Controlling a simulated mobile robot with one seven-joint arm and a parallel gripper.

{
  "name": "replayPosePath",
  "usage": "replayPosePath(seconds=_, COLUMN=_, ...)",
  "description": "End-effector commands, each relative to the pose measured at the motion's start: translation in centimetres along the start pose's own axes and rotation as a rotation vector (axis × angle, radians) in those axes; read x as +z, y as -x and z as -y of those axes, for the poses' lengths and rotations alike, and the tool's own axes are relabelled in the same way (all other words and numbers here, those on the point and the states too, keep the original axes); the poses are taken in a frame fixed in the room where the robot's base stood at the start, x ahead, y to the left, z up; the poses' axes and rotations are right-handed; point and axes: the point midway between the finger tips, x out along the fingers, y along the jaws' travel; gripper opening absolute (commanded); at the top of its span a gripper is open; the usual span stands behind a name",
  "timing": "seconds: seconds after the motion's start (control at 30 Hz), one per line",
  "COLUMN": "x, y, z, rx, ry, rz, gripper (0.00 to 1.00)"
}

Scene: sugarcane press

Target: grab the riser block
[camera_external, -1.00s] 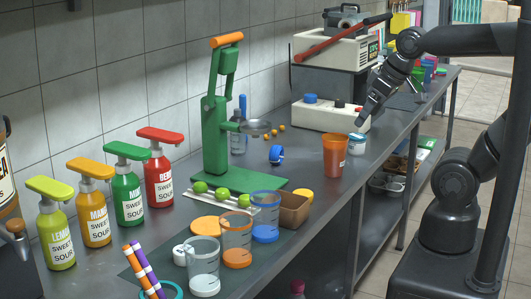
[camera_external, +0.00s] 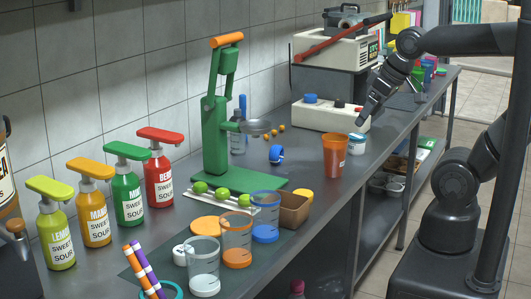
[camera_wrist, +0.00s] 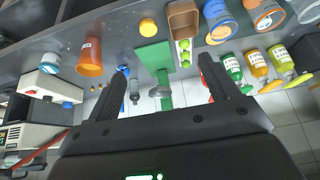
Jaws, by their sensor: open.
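No thing is plainly marked as the riser block. One candidate is the white block (camera_external: 330,116) with a blue knob and a red knob, in front of the press machine (camera_external: 335,50); another is the dark box (camera_external: 335,80) under that machine. I cannot tell which is meant. My gripper (camera_external: 361,121) points down by the white block's right end in the external view. In the wrist view my gripper (camera_wrist: 163,64) has its fingers spread with nothing held between them. The white block (camera_wrist: 52,88) lies left of the fingers there.
An orange cup (camera_external: 334,156) and a small white jar (camera_external: 356,144) stand close to my gripper. A green hand press (camera_external: 215,140), syrup bottles (camera_external: 160,175), a brown box (camera_external: 293,211) and clear cups (camera_external: 203,265) stand nearer. The counter's front edge (camera_external: 385,165) is close by.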

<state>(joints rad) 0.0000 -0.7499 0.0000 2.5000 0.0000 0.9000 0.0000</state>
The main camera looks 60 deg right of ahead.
Motion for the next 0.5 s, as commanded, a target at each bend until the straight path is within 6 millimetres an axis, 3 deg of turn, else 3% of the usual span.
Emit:
replayPosePath(seconds=0.27, x=-0.2, y=-0.2, z=0.0, rx=-0.004, ry=-0.031, rz=0.006, gripper=0.80)
replayPosePath(seconds=0.37, x=-0.9, y=-1.1, z=-0.1, rx=-0.018, ry=-0.148, rz=0.027, gripper=0.80)
replayPosePath(seconds=0.5, x=-2.5, y=-3.7, z=-0.4, rx=-0.040, ry=-0.467, rz=0.084, gripper=0.80)
